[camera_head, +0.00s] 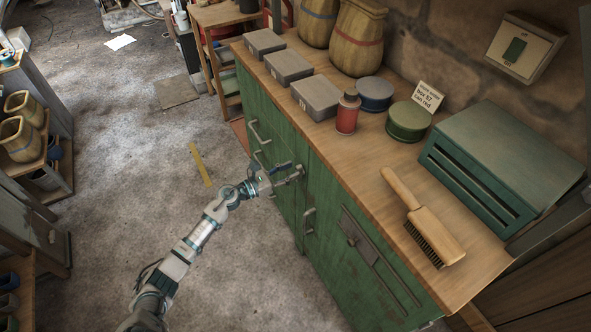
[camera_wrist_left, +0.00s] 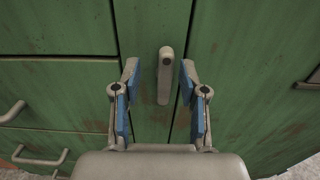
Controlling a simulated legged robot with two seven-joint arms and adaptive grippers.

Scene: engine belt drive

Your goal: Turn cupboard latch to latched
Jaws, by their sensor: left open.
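The cupboard latch (camera_wrist_left: 165,78) is a pale grey lever on a narrow green upright of the cupboard front. In the left wrist view its round pivot is at the top and the lever hangs straight down. My left gripper (camera_wrist_left: 158,70) is open, its blue-padded fingers on either side of the lever, with visible gaps. In the head view my left gripper (camera_head: 292,174) is at the front of the green cupboard (camera_head: 330,217) and covers most of the latch. My right gripper is not in view.
Bar handles (camera_head: 309,221) stick out of the cupboard front near the gripper. On the wooden top stand grey boxes (camera_head: 288,66), a red bottle (camera_head: 347,113), round tins (camera_head: 408,120), a brush (camera_head: 424,220) and a green metal box (camera_head: 500,165). The floor in front is mostly clear.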

